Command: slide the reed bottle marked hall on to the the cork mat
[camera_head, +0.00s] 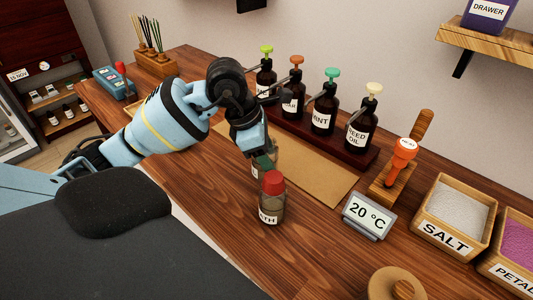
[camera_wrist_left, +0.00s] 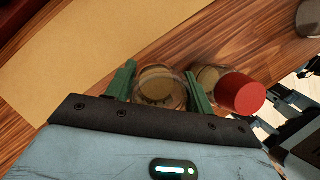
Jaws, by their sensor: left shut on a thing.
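My left gripper (camera_head: 262,160) is low over the counter, its green fingers (camera_wrist_left: 160,85) shut on a clear glass bottle (camera_wrist_left: 155,84). In the head view the gripper hides most of this bottle, and its mark cannot be read. The cork mat (camera_head: 318,182) is a flat tan sheet behind the gripper, and it also fills the upper left of the wrist view (camera_wrist_left: 85,45). The held bottle stands on bare wood, off the mat's near edge. A second glass bottle with a red cap (camera_head: 272,184), its label ending in "ATH", stands close beside it.
A 20 °C display (camera_head: 369,215), an orange-handled stamp (camera_head: 401,158) and a salt box (camera_head: 452,215) are to the right. The visible mat surface is clear.

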